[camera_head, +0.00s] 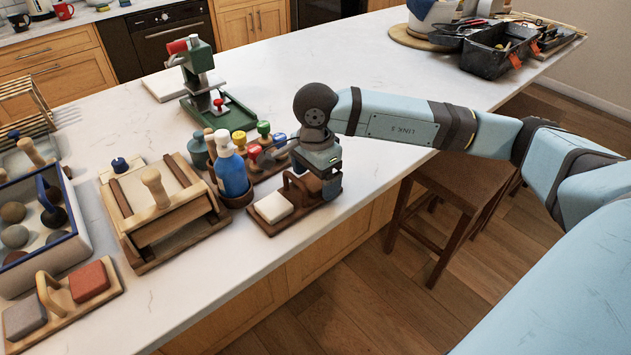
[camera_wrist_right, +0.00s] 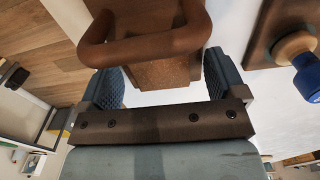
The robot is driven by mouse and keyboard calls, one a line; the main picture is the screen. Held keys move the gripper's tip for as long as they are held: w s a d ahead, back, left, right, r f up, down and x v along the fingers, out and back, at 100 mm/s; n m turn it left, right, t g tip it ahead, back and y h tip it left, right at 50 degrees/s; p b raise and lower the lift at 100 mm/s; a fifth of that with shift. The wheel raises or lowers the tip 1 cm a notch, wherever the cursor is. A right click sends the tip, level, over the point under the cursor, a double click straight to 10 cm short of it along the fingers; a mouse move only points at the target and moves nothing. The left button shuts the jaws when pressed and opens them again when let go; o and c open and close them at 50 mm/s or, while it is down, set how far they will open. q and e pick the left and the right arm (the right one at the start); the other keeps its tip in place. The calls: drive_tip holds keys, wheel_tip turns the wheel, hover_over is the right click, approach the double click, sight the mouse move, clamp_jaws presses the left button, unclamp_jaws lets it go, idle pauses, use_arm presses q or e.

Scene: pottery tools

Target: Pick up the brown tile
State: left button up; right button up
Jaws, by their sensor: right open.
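The brown tile (camera_wrist_right: 158,74) shows in the right wrist view as a rough brown block between the two fingers. In the head view it is mostly hidden by my right gripper (camera_head: 322,180). My right gripper is open, with its fingers on either side of the tile; I cannot tell whether they touch it. A wooden carrier (camera_head: 262,227) with a loop handle (camera_wrist_right: 145,47) lies under the gripper, and a white tile (camera_head: 273,207) sits on its left end. My left gripper is not in view.
A blue bottle (camera_head: 232,175) and a rack of colored-knob tools (camera_head: 263,130) stand close to the left. A wooden press frame (camera_head: 160,205) is farther left. The counter's front edge runs just beside the carrier, with a stool (camera_head: 455,185) below.

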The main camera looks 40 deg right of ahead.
drive_tip(key=c, duration=1)
drive_tip(key=shift+r, duration=0.1)
drive_tip(key=shift+c, duration=0.2)
